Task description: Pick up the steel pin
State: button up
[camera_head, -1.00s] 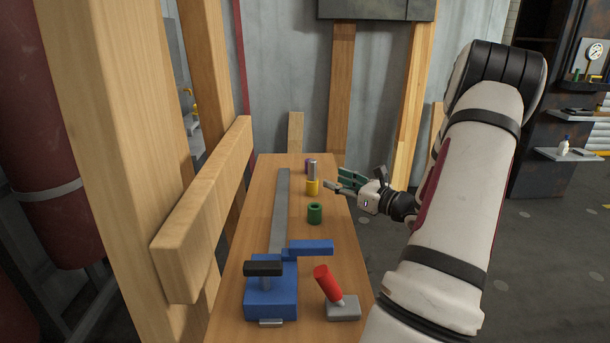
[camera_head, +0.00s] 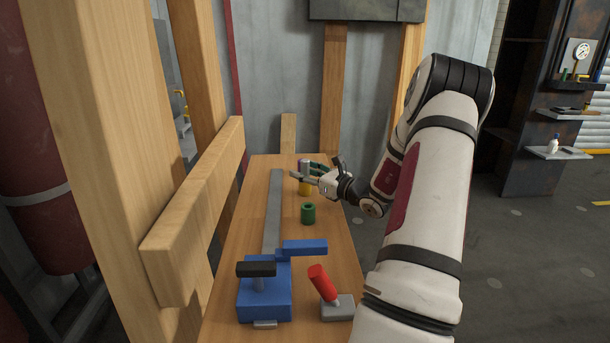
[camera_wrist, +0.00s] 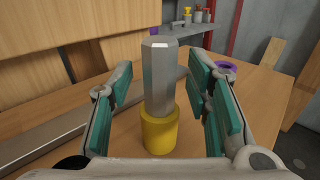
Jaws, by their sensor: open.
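The steel pin (camera_wrist: 160,78) is a grey faceted rod. It stands upright in a yellow ring-shaped holder (camera_wrist: 161,133) on the wooden bench. In the head view the pin (camera_head: 305,168) is partly hidden by my gripper, and the yellow holder (camera_head: 305,189) shows below. My gripper (camera_head: 303,173) is open at the pin. In the wrist view the two green-padded fingers of my gripper (camera_wrist: 160,85) stand on either side of the pin, with gaps visible on both sides.
A green ring (camera_head: 308,213) stands nearer on the bench (camera_head: 237,225), and a purple ring (camera_wrist: 226,69) stands behind the pin. A long grey bar (camera_head: 272,215) lies left, near a blue clamp (camera_head: 265,298). A red-handled tool (camera_head: 323,284) is in front. Wooden beams (camera_head: 205,205) border the left.

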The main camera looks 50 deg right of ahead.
grip_shut()
